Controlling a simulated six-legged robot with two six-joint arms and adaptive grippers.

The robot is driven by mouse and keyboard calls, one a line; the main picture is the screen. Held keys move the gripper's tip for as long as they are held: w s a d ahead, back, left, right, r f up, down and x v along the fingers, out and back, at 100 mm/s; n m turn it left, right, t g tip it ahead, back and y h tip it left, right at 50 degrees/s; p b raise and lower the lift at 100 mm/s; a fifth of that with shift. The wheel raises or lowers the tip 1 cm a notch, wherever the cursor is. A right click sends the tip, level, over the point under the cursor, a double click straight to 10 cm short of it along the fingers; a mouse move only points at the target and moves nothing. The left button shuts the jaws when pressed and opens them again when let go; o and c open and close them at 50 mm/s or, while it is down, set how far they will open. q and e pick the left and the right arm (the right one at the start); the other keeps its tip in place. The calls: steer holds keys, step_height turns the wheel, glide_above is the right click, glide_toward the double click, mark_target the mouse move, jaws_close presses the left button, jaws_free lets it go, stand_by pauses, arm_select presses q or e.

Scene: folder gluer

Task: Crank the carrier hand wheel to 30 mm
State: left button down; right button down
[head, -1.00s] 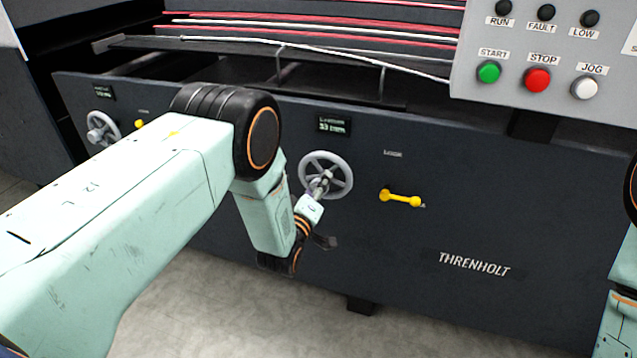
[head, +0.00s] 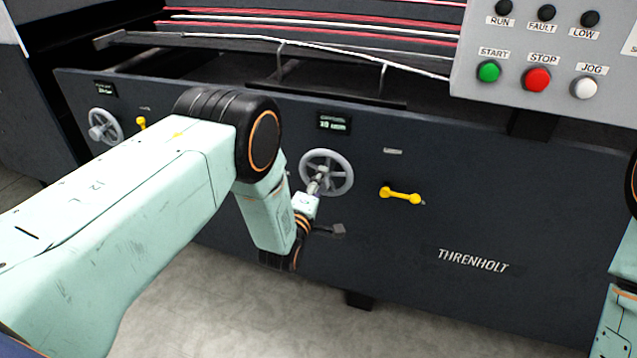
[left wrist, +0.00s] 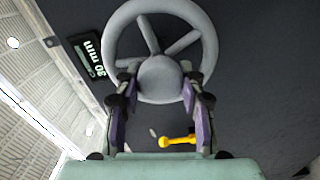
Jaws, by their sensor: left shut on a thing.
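The grey spoked hand wheel (head: 349,170) is on the dark machine front, under a small display (head: 334,123). In the left wrist view the wheel (left wrist: 207,45) fills the upper middle, and the display (left wrist: 90,58) beside it reads 30 mm. My left gripper (head: 317,183) is at the wheel's lower left part. The exact contact is hard to see. My right gripper is out of view.
A yellow lever (head: 401,197) is just right of the wheel. A second hand wheel (head: 104,127) with its own display (head: 105,89) is at the far left. A button panel with a green START button (head: 488,71) is at the upper right. Grey floor is open below.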

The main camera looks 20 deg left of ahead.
arm_select(q)
steer(key=shift+f, duration=0.1)
steer(key=c, duration=0.8)
jaws_free()
steer(key=shift+s, duration=0.1)
steer(key=s, duration=1.2)
steer(key=shift+a, duration=0.2)
